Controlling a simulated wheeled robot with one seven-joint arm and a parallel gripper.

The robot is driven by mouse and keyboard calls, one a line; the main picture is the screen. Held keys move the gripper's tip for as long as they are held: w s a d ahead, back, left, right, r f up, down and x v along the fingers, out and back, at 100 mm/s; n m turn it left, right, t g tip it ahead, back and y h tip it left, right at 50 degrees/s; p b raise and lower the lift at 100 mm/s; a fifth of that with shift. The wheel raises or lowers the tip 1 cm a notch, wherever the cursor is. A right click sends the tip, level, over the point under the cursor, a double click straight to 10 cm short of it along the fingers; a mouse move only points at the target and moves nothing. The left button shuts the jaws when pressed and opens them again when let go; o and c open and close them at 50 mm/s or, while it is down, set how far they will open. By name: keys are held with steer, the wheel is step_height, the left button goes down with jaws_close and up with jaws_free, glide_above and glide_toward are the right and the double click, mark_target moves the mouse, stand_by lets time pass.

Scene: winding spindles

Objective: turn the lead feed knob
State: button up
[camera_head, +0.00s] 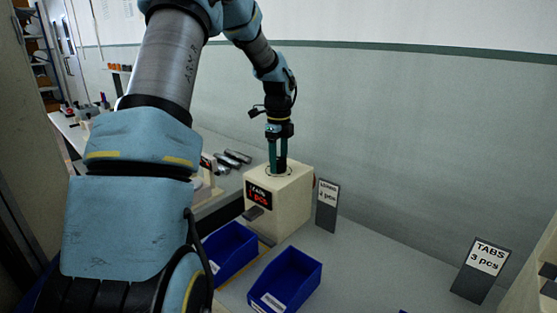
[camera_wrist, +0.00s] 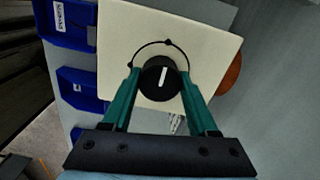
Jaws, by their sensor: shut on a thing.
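The lead feed knob (camera_wrist: 152,90) is a round black knob with a white pointer line, on top of a cream box (camera_head: 290,203). In the wrist view the line stands nearly upright, leaning slightly right at its top. A thin dark arc with small dots is marked around the knob on the box top (camera_wrist: 205,50). My gripper (camera_wrist: 160,77) has its two green fingers on either side of the knob, shut on it. In the head view my gripper (camera_head: 277,168) points straight down onto the box top and hides the knob.
The box front has a display (camera_head: 259,195) with red "1 pcs" and a small dark spout. Two blue bins (camera_head: 285,282) (camera_head: 229,250) stand in front. A small sign (camera_head: 327,205) stands right of the box; a "TABS 3 pcs" sign (camera_head: 481,270) stands farther right. Grey cylinders (camera_head: 232,160) lie behind left.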

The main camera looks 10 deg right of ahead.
mark_target(279, 160)
stand_by(0.3)
steer(key=o, duration=1.4)
steer(key=shift+c, duration=0.2)
step_height(279, 160, up, 11)
steer(key=b, duration=0.2)
steer(key=shift+b, duration=0.35)
steer(key=shift+f, duration=0.1)
steer(key=s+a+f+n, duration=0.6)
steer(key=s+a+n, duration=0.2)
steer(key=s+n, duration=0.3)
steer(key=s+a+f+n+t, duration=0.1)
steer(key=s+a+f+n, duration=0.5)
steer(key=s+n, duration=0.5)
steer(key=a+n, duration=0.2)
steer(key=shift+s+a+n+t, duration=0.25)
steer(key=shift+a+n+t, duration=0.05)
steer(key=shift+a+n, duration=0.1)
